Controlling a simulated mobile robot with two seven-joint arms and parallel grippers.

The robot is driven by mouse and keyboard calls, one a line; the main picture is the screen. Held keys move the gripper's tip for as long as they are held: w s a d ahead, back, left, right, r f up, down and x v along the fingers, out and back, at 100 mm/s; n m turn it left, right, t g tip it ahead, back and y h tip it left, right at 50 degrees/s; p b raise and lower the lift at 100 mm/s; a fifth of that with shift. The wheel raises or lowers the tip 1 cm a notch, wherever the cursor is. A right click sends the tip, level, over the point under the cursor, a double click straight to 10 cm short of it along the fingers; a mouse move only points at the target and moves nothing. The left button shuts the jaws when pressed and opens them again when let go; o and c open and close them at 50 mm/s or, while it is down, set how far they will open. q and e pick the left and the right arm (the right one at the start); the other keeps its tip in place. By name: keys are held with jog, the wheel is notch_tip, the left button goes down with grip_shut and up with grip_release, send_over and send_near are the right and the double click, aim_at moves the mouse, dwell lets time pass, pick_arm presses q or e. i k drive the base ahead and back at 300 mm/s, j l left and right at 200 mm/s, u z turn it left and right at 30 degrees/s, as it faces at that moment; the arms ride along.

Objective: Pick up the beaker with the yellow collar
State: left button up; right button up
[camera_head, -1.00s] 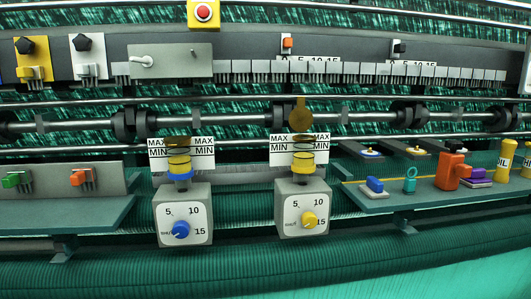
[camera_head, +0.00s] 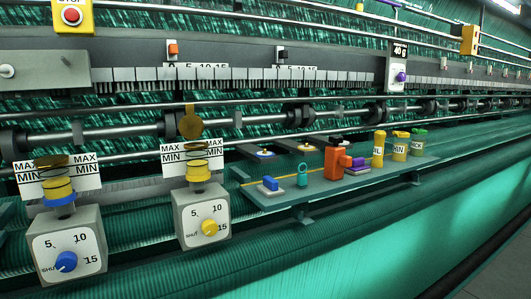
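Two clear cups stand on grey dosing boxes at the left. The right-hand cup (camera_head: 198,171) has a yellow band with a yellow collar under it, and sits on a grey box (camera_head: 187,220) with a yellow knob (camera_head: 209,228). The left-hand cup (camera_head: 58,188) also has a yellow band, but a blue collar (camera_head: 60,201) under it, and its box has a blue knob (camera_head: 65,262). MAX/MIN cards stand behind both cups. Neither gripper is in view.
A green shelf (camera_head: 275,197) right of the boxes holds a blue block, a teal ring piece, an orange tool (camera_head: 333,163) and several labelled yellow cans (camera_head: 378,150). A horizontal shaft (camera_head: 110,132) runs behind the cups. Grey floor (camera_head: 490,262) shows at lower right.

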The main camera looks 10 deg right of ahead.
aim_at(400, 138)
jog(key=z, duration=1.3)
jog(key=i+l+u, duration=0.1)
jog(key=i+l, duration=0.35)
jog(key=l, duration=0.3)
jog(key=i+l+u, duration=0.25)
jog(key=i+l, duration=0.2)
jog(key=l, duration=0.3)
jog(key=i+l, duration=0.15)
jog(key=l, duration=0.25)
jog(key=i+l+u, duration=0.15)
jog(key=l, duration=0.3)
jog(key=i+l+u, duration=0.1)
jog(key=i+l, duration=0.15)
jog(key=l, duration=0.2)
jog(key=i+l, duration=0.15)
jog(key=l, duration=0.3)
jog(key=j+u, duration=0.05)
